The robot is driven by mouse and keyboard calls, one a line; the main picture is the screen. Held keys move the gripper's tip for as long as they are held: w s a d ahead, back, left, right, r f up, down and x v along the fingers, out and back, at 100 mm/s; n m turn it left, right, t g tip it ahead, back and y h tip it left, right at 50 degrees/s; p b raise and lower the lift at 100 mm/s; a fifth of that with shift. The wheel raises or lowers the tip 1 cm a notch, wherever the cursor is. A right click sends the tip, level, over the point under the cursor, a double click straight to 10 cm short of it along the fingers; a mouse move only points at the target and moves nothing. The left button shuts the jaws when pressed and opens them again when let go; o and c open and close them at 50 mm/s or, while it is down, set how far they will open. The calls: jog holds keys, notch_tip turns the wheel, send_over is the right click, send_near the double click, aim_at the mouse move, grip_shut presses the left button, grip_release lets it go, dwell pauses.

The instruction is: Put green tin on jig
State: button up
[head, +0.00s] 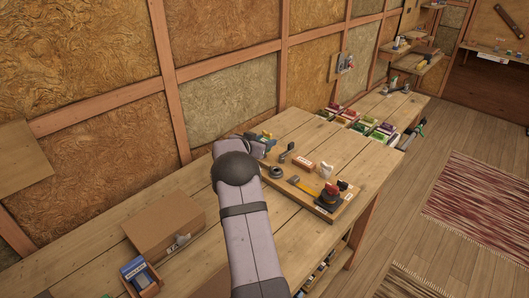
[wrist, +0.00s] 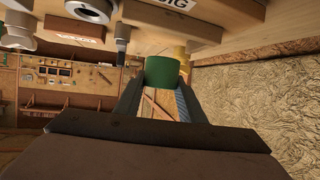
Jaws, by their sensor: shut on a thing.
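The green tin (wrist: 162,70) sits between the fingertips of my gripper (wrist: 160,88) in the wrist view, which looks upside down. My gripper is shut on it. The jig (wrist: 174,24), a light wooden block with a partly cut-off "JIG" label, shows at the top of that view, close to the tin. I cannot tell whether they touch. In the head view my arm reaches over the workbench (head: 95,242), and the dark wrist and arm hide most of the gripper and the tin.
A wooden board (head: 318,207) with several tools and parts lies right of my arm. A cardboard box (head: 163,222) and a small blue-topped item (head: 135,268) stand at left. Colored bins (head: 360,122) line the back of the bench. The wall is close behind.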

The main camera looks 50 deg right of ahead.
jog(key=shift+f, duration=2.15)
jog(key=shift+f, duration=0.1)
jog(key=o, duration=0.8)
jog(key=b+v, duration=0.1)
jog(key=v, duration=1.1)
jog(key=shift+a+b, duration=0.1)
jog(key=shift+b, duration=0.2)
